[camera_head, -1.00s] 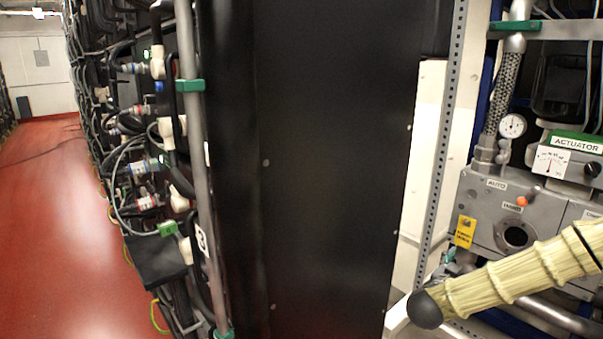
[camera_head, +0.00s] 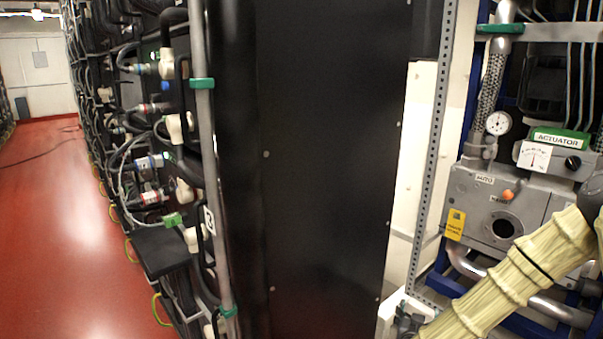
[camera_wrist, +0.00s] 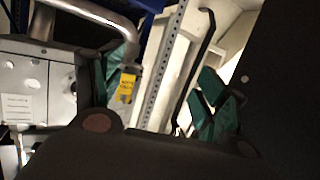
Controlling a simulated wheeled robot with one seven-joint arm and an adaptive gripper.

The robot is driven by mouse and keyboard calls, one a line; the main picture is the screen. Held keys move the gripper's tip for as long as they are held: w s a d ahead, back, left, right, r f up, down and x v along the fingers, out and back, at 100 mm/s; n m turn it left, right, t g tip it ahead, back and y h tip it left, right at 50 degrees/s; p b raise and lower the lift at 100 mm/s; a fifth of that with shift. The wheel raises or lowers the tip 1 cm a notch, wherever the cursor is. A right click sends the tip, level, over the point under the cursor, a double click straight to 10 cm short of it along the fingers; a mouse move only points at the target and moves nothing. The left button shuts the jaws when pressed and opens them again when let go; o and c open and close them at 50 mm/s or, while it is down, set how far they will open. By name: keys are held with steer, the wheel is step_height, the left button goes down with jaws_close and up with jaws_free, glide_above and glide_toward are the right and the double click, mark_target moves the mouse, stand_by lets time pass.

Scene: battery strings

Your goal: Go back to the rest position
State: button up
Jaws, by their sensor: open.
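My gripper (camera_wrist: 165,75) shows in the wrist view with its two teal-padded fingers spread apart and nothing between them. Behind it are a perforated metal upright and a yellow tag (camera_wrist: 127,88). My arm in its pale ribbed sleeve (camera_head: 515,275) crosses the lower right of the head view. My gripper's fingers cannot be made out in the head view.
A grey actuator box (camera_head: 480,205) with a round opening, a gauge (camera_head: 498,123) and pipes stands at the right. A tall black panel (camera_head: 330,150) fills the middle. Racks with cables and connectors (camera_head: 150,193) line the left.

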steer(key=s+a+f+n+g+y, duration=0.25)
steer(key=s+a+f, duration=0.25)
steer(key=s+f, duration=0.5)
steer(key=s+a+f+n+g+y, duration=0.1)
steer(key=s+a+f+g+y, duration=0.25)
steer(key=s+a+f, duration=0.45)
steer(key=s+d+f+n+g, duration=0.15)
steer(key=s+f+g, duration=0.25)
steer(key=s, duration=0.8)
steer(key=s+d+f+g, duration=0.2)
steer(key=s+f+g, duration=0.1)
steer(key=s, duration=1)
step_height(320, 180, up, 31)
steer(key=p, duration=3.1)
steer(key=shift+r+y+p, duration=0.2)
steer(key=shift+y+p, duration=0.1)
steer(key=shift+y, duration=0.1)
